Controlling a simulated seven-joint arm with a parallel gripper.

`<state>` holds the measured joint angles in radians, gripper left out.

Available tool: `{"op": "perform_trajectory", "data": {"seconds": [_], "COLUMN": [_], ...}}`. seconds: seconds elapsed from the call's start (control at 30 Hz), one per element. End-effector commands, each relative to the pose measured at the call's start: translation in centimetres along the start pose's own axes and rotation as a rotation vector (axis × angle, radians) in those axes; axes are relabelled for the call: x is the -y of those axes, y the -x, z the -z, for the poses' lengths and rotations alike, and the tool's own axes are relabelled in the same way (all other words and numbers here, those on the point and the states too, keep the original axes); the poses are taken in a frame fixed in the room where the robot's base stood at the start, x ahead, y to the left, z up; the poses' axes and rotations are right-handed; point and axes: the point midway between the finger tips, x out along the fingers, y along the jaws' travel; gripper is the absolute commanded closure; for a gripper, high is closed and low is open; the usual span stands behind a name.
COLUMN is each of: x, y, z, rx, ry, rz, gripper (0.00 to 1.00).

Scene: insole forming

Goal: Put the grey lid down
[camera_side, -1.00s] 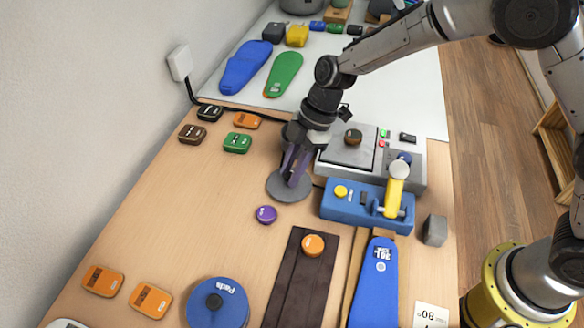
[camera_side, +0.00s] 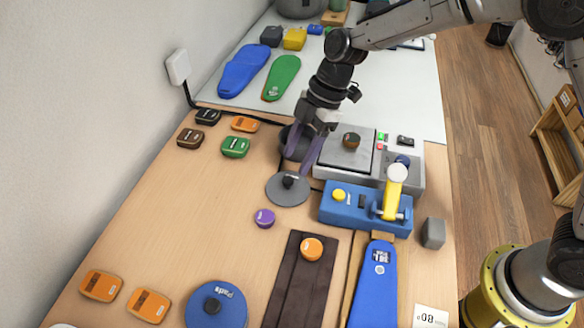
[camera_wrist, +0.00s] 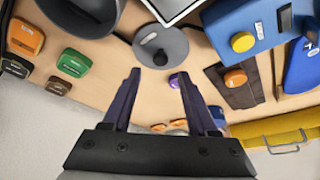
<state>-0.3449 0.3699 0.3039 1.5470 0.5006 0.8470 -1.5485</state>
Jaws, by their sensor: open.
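The grey lid (camera_side: 275,190), a flat round disc with a black knob, lies on the wooden table left of the grey press. In the wrist view the lid (camera_wrist: 175,48) lies just beyond the fingertips, with its knob uncovered. My gripper (camera_side: 300,160) is open and empty above and slightly behind the lid, apart from it. In the wrist view my gripper (camera_wrist: 158,74) has its two purple fingers spread, with nothing between them.
A dark round pot (camera_side: 291,146) stands behind the lid, partly hidden by my fingers. The grey press (camera_side: 345,155) and a blue device (camera_side: 350,213) are to the right. A purple disc (camera_side: 264,218) lies in front.

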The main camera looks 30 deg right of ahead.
Motion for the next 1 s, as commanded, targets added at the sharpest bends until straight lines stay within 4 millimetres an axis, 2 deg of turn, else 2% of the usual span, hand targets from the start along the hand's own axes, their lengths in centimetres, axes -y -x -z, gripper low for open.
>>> {"op": "perform_trajectory", "data": {"seconds": [0.03,0.1,0.3,0.43,0.77,0.87,1.0], "x": [-0.1,-0.1,-0.1,0.0,0.2,1.3,5.0], "y": [1.3,2.7,5.6,6.5,7.3,9.5,14.4], "z": [0.0,0.0,0.0,0.0,-0.2,-1.1,-3.7], "rx": [-0.002,-0.002,-0.001,-0.001,0.003,0.016,0.044], "ry": [0.0,-0.001,-0.001,-0.001,-0.019,-0.097,-0.32], "rz": [-0.006,-0.004,-0.002,-0.002,-0.009,-0.042,-0.137], "gripper": [0.41,0.41,0.41,0.41,0.41,0.41,0.41]}}
